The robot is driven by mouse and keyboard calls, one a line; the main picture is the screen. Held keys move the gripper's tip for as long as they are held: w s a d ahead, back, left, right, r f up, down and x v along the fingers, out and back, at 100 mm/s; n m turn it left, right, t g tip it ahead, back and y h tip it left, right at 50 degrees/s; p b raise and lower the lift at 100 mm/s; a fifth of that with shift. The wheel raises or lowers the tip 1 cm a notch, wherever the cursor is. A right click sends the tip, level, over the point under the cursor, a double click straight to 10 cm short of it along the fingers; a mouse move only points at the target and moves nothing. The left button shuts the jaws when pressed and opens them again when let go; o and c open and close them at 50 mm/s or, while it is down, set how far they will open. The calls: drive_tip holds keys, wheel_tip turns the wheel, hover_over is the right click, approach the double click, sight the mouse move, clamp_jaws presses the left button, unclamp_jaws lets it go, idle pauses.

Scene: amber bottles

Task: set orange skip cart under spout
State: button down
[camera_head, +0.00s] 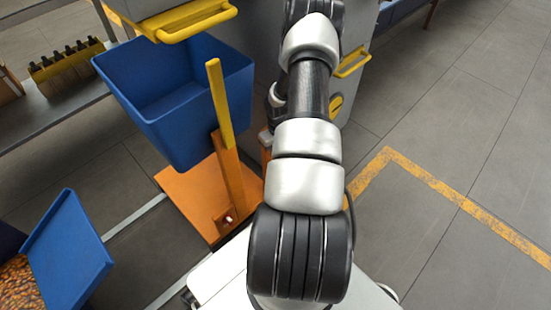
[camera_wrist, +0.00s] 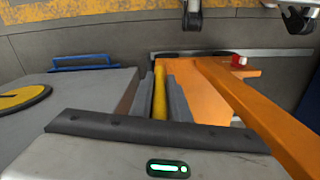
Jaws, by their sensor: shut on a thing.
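The orange skip cart (camera_head: 180,190) stands on the floor at centre left in the head view, with an open, empty-looking blue skip (camera_head: 165,125) on it. An orange post with a yellow upper part (camera_head: 220,105) rises at its near side. In the wrist view, my gripper (camera_wrist: 163,98) is shut on a yellow bar (camera_wrist: 160,78), with the cart's orange base (camera_wrist: 205,95) just beyond and to the right. My arm hides the gripper in the head view. A yellow-edged lip (camera_head: 190,22) on a grey machine is above and behind the skip; I cannot tell whether it is the spout.
A grey shelf (camera_head: 60,110) holding a crate of dark bottles (camera_head: 65,62) is at left. A tilted blue panel (camera_head: 68,250) stands beside amber contents at lower left. The grey floor at right is open, with a worn yellow line (camera_head: 440,188).

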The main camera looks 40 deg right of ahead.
drive_tip(key=shift+d+r, duration=0.1)
drive_tip(key=shift+d, duration=0.3)
drive_tip(key=c, duration=1.7)
unclamp_jaws()
drive_tip(key=shift+d, duration=0.1)
drive_tip(key=shift+r, duration=0.25)
wheel_tip(320, 180, up, 17)
drive_tip(key=p, duration=0.4)
drive_tip(key=shift+f, duration=0.1)
